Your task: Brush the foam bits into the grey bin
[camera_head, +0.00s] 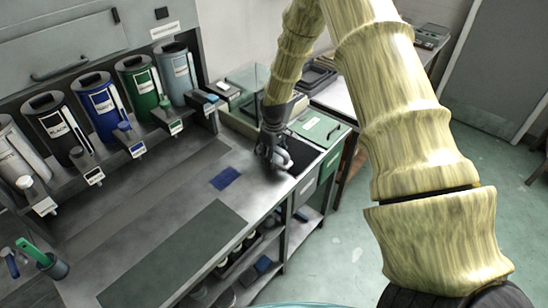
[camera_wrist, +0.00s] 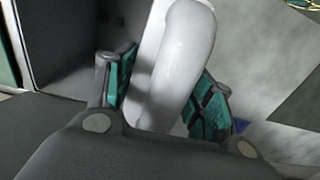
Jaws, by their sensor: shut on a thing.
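My gripper (camera_head: 274,158) is low at the right end of the counter, beside the dark bin opening. In the wrist view my gripper (camera_wrist: 165,85) has its teal-padded fingers closed on both sides of a smooth pale grey handle (camera_wrist: 180,55), seemingly the brush. Its bristles are hidden. The grey bin (camera_head: 305,190) shows its front at the counter's right end, its dark opening partly behind my gripper. In the wrist view a dark box-like opening, likely the same bin (camera_wrist: 70,45), lies left of the handle. I cannot make out any foam bits.
A blue patch (camera_head: 225,179) lies on the counter left of my gripper. A dark green mat (camera_head: 175,255) lies nearer. Several labelled canisters (camera_head: 97,105) stand along the back.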

